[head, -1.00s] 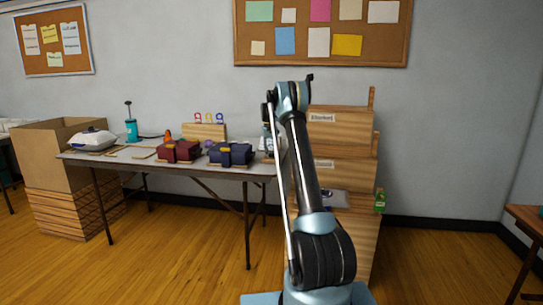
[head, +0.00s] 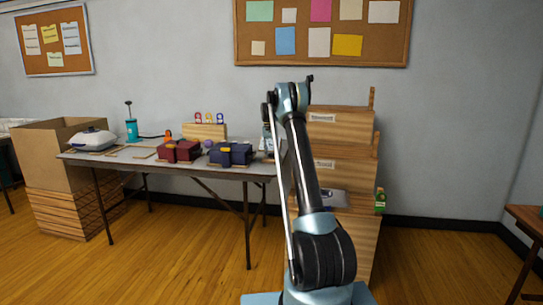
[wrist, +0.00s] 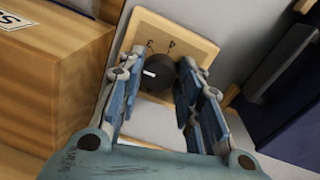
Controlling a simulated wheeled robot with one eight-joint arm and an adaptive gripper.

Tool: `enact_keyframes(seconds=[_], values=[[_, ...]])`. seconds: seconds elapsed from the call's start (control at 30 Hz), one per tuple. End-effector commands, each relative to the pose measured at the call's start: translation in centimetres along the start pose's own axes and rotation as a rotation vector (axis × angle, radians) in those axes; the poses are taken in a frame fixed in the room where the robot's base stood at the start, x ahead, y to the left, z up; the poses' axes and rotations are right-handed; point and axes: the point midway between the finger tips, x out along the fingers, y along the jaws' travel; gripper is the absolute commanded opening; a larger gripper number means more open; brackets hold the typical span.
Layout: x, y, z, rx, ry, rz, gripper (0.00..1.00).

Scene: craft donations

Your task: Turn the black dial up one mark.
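The black dial (wrist: 158,75) sits on a tan wooden plate (wrist: 190,34) in the wrist view. A short white pointer line shows on the left part of its face. Marks that look like 3 and 4 show on the plate above the dial; other marks are hidden. My gripper (wrist: 161,66) has one finger on each side of the dial, with the dial between the fingertips. The fingers stand apart, with a narrow gap showing on the left; contact on the right cannot be told. In the head view my arm hides the dial and gripper.
A wooden box (wrist: 50,75) stands close to the left of my gripper. A dark blue object (wrist: 285,100) lies to the right. In the head view, a table (head: 130,158) holds a maroon box (head: 180,151) and a navy box (head: 231,154); stacked wooden crates (head: 345,125) stand behind my arm.

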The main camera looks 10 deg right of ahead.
Motion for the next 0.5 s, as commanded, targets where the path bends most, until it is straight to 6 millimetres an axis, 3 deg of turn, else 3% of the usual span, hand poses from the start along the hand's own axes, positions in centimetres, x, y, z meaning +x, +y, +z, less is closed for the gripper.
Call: enact_keyframes(seconds=[0.5], values=[[-0.67,0.03,0.08,0.0,-0.003,0.001,0.51]])
